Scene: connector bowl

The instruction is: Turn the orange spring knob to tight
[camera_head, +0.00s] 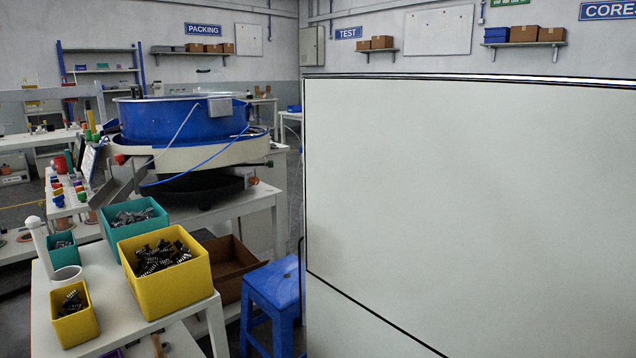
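The blue bowl feeder (180,120) stands on a white table at the left, with a cream ring (215,153) around its lower part. A small orange-brown knob-like part (253,181) shows low at the right of its dark base; it is too small to tell its setting or whether it is the spring knob. A red knob (119,159) sits on the left side of the ring, and a dark knob (269,164) sticks out on the right. Neither of my grippers is in view.
A large white panel (470,200) fills the right side, close by. A blue stool (272,295) stands between it and the tables. Yellow bins (178,295) and teal bins (112,235) of dark parts stand on the near table, beside a brown box (236,290).

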